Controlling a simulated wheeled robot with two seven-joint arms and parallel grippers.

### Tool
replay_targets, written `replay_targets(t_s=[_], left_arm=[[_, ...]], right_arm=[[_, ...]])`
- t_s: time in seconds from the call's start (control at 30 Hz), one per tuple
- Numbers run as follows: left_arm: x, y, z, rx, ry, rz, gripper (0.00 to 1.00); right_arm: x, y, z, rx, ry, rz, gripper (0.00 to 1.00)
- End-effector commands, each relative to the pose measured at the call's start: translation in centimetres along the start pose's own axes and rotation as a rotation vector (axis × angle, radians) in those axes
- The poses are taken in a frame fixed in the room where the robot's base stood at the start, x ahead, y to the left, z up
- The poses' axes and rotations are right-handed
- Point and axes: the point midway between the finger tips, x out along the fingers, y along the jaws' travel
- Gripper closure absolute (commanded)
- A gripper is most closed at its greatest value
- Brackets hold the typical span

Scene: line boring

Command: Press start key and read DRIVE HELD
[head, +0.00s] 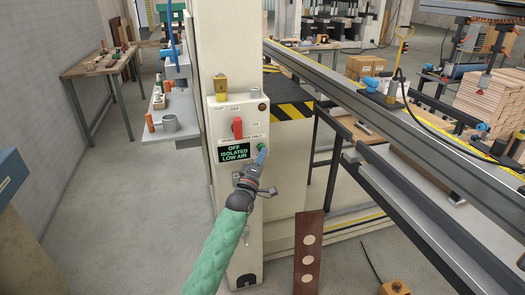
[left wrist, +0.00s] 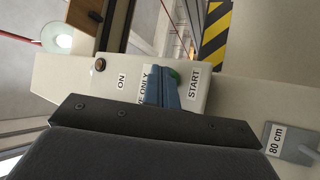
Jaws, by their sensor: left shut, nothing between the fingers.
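The control box (head: 225,112) on the cream column carries a red rotary switch (head: 237,127) and a dark display (head: 235,154) with green text, "OFF ISOLATED LOW AIR". The green start key (head: 262,147) is right of the display. In the left wrist view the green key (left wrist: 174,74) shows beside the START label (left wrist: 193,82), partly hidden by my fingers. My left gripper (head: 261,157) is shut and empty, its blue fingertips just at the key. I cannot tell whether they touch it. The blue fingers also show in the left wrist view (left wrist: 163,90). My right gripper is not in view.
A brown board with round holes (head: 308,252) leans below right. A long machine rail (head: 350,95) runs along the right. A workbench (head: 100,63) stands back left. The floor at left is clear.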

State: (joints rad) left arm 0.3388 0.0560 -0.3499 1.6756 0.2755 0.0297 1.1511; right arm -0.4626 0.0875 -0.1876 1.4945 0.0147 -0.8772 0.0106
Motion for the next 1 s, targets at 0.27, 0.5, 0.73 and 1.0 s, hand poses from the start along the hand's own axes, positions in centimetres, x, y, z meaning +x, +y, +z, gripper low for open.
replay_targets(t_s=[0.27,0.5,0.73,1.0], left_arm=[[0.21,-0.13,-0.17,0.001,0.0,0.0,1.0],[0.38,-0.22,-0.3,0.001,0.0,0.001,1.0],[0.54,-0.33,-0.42,0.001,0.0,0.001,1.0],[0.71,-0.46,-0.56,0.001,0.001,0.001,1.0]], right_arm=[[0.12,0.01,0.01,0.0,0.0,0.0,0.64],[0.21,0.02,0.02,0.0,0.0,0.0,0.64],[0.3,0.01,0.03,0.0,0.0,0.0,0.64],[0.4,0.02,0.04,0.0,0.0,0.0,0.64]])
